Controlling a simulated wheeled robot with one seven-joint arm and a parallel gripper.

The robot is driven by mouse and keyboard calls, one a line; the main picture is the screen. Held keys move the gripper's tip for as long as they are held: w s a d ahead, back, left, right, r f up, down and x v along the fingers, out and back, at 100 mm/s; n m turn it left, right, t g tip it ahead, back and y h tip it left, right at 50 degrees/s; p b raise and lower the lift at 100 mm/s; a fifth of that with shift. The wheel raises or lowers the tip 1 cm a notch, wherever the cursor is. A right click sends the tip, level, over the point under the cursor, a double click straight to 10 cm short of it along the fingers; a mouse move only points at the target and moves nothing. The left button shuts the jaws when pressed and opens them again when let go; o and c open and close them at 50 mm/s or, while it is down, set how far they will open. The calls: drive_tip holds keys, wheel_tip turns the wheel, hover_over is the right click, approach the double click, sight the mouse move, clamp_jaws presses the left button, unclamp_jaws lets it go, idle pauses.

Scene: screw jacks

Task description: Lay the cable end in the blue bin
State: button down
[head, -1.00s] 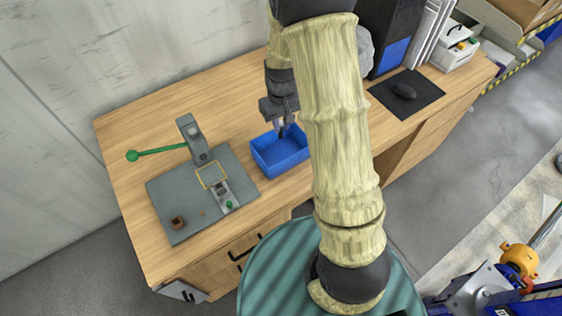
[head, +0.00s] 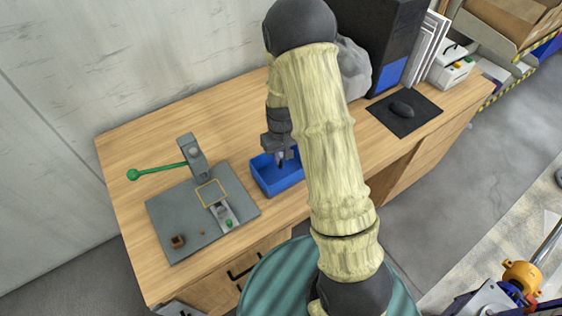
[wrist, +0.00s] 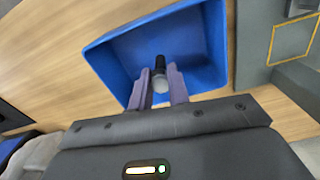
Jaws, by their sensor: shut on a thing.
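The blue bin (head: 277,184) stands on the wooden desk, right of the grey plate, and it fills the upper middle of the wrist view (wrist: 110,72). My gripper (head: 280,161) reaches down over the bin. In the wrist view my gripper (wrist: 160,88) is shut on the cable end (wrist: 160,68), a small piece with a black tip and a pale, rounded part between the two fingers. The tip shows against the bin's inside. I cannot tell whether it touches the bin floor.
Left of the bin lies a grey plate (head: 185,228) with a green-handled lever press (head: 192,157). A mouse on a black mat (head: 405,108), a dark computer tower (head: 385,40) and a white box (head: 450,70) stand to the right. Desk at far left is bare.

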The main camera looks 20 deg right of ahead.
sight(281, 159)
drive_tip(key=shift+f, duration=1.85)
drive_tip(key=shift+f, duration=0.15)
drive_tip(key=c, duration=1.3)
unclamp_jaws()
drive_tip(key=shift+c, duration=0.2)
wheel_tip(281, 159, up, 12)
drive_tip(key=shift+r, duration=0.15)
